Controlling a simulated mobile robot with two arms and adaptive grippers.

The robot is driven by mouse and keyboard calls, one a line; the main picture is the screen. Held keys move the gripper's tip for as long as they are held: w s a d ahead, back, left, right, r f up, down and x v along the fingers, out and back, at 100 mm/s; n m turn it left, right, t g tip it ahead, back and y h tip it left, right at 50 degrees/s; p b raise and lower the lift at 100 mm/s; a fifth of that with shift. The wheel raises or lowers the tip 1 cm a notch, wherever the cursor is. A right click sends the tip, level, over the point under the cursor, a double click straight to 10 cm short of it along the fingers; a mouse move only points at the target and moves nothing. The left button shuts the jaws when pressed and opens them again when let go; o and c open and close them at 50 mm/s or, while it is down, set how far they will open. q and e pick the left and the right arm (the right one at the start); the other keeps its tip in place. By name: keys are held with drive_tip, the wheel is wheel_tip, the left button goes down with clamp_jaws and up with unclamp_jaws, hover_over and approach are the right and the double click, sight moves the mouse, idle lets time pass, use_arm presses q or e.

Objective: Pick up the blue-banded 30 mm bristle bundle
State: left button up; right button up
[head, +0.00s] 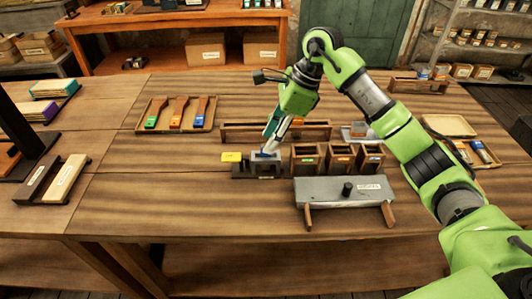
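My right gripper (270,143) points down over a small grey block-shaped fixture (266,166) near the middle of the table. Its fingers are small and partly hidden, so I cannot tell whether they are open or shut. A small blue patch (266,154) shows at the fingertips, at the top of the fixture. I cannot tell whether it is the blue-banded bristle bundle. Three dark wooden bins (338,160) with coloured labels stand just right of the fixture, and the right-hand one (370,160) has a blue label. Their contents are too small to tell. My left gripper is not in view.
A yellow piece (231,157) sits left of the fixture. A grey board on wooden legs (343,191) stands in front of the bins. A long wooden tray (240,132) lies behind.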

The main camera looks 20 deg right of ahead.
sight(264, 167)
drive_tip(key=shift+p+x, duration=0.35)
drive_tip(key=shift+x, duration=1.55)
clamp_jaws()
drive_tip(key=shift+r, duration=0.1)
